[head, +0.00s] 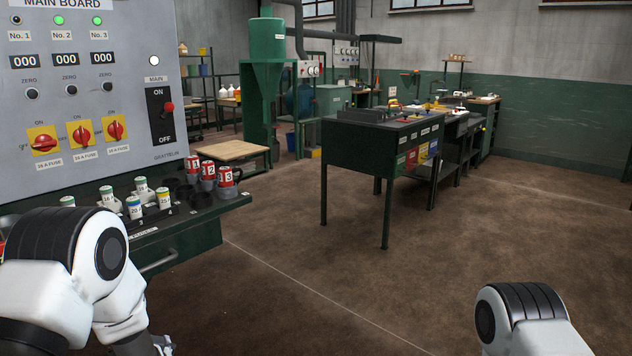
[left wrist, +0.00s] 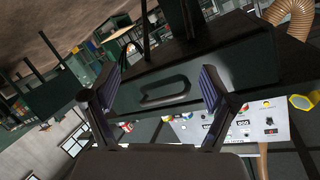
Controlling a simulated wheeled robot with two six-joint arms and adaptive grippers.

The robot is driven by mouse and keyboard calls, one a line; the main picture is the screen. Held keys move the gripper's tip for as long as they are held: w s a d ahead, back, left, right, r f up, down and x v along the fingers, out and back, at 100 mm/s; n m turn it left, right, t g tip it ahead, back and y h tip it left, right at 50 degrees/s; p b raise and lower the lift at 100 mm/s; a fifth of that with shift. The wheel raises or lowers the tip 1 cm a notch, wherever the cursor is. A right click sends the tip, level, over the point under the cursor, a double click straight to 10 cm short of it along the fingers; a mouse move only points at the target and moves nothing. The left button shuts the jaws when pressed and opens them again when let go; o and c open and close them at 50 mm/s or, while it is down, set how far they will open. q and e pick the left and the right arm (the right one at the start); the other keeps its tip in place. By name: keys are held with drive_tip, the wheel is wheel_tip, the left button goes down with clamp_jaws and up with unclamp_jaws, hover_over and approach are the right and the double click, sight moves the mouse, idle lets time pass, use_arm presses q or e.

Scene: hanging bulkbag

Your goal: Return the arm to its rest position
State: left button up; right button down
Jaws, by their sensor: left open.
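My left gripper (left wrist: 158,80) is open in the left wrist view, its two fingers wide apart with nothing between them.
The grey main board (head: 85,90) stands at the left with red switches. Below it, a dark green bench (head: 190,235) holds several labelled fuses and red numbered pieces. A dark workbench (head: 350,150) stands farther back. The brown floor (head: 330,270) between is clear.

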use_arm(q)
drive_tip(key=s+d+f+m+g+h, duration=0.1)
drive_tip(key=s+d+f+g+h, duration=0.25)
drive_tip(key=s+f, duration=0.85)
drive_tip(key=s+d+f+m+g+h, duration=0.1)
drive_tip(key=s+d+f+g+h, duration=0.3)
drive_tip(key=s+f, duration=0.75)
drive_tip(key=s+d+r+n+g+h, duration=0.1)
drive_tip(key=s+d+g, duration=0.1)
drive_tip(key=s, duration=0.5)
drive_tip(key=s+d+g, duration=0.2)
drive_tip(key=s+g, duration=0.1)
drive_tip(key=s, duration=0.3)
wheel_tip(320, 180, up, 15)
drive_tip(key=p, duration=1.5)
drive_tip(key=shift+w+r+n, duration=0.2)
drive_tip(key=shift+n, duration=0.1)
drive_tip(key=shift+t, duration=0.25)
